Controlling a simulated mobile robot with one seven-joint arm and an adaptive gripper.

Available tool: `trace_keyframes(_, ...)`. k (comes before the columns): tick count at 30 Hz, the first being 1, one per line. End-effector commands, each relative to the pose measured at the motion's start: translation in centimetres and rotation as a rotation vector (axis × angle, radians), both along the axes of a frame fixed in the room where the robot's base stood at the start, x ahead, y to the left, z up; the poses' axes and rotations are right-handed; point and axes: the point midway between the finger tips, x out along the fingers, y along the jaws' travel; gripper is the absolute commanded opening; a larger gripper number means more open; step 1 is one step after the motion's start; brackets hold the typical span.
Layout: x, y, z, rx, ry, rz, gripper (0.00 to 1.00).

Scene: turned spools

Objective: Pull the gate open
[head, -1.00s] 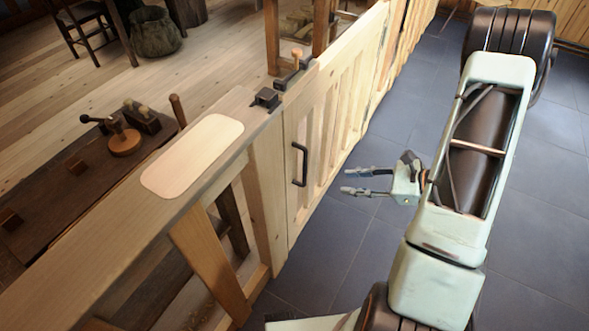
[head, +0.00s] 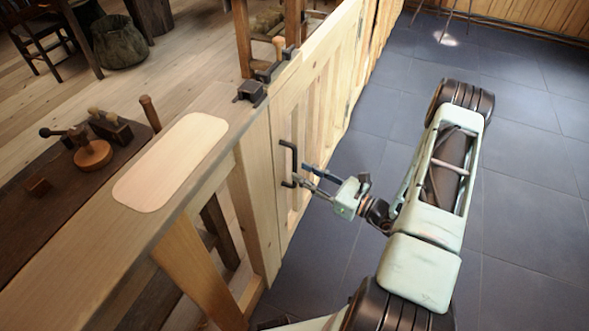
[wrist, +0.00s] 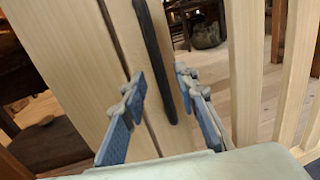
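The pale slatted wooden gate (head: 318,85) stands in line with its post, and looks shut. Its dark upright bar handle (head: 288,160) is on the near face, close to the post. My gripper (head: 302,175) is at the handle, fingers pointing at the gate. In the wrist view, the handle (wrist: 154,55) passes between my two open blue-padded fingers, with a gap on each side. A dark latch (head: 268,73) with a wooden knob (head: 279,46) sits on top of the gate beside a dark catch (head: 250,92) on the post. Whether they engage is unclear.
A wooden counter rail with a pale panel (head: 172,160) runs along the left. Beyond it are a dark bench (head: 62,195) with tools and a sack (head: 121,41). The grey tiled floor (head: 520,200) on my side is clear to the right.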

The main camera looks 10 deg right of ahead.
Motion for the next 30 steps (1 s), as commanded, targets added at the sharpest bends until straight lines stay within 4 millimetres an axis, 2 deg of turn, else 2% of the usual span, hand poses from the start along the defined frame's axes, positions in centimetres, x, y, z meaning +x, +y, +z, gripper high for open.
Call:
trace_keyframes(3, 1.4, 1.4, 0.0, -0.001, -0.001, 0.002, 0.28)
trace_keyframes(7, 2.4, 2.2, -0.1, -0.001, 0.001, 0.001, 0.28)
trace_keyframes(18, 2.8, 2.6, 0.0, -0.001, 0.001, 0.000, 0.28)
trace_keyframes(26, 2.8, 2.6, 0.0, -0.001, 0.001, 0.000, 0.00)
trace_keyframes(30, 2.8, 2.6, 0.0, -0.001, 0.001, 0.000, 0.00)
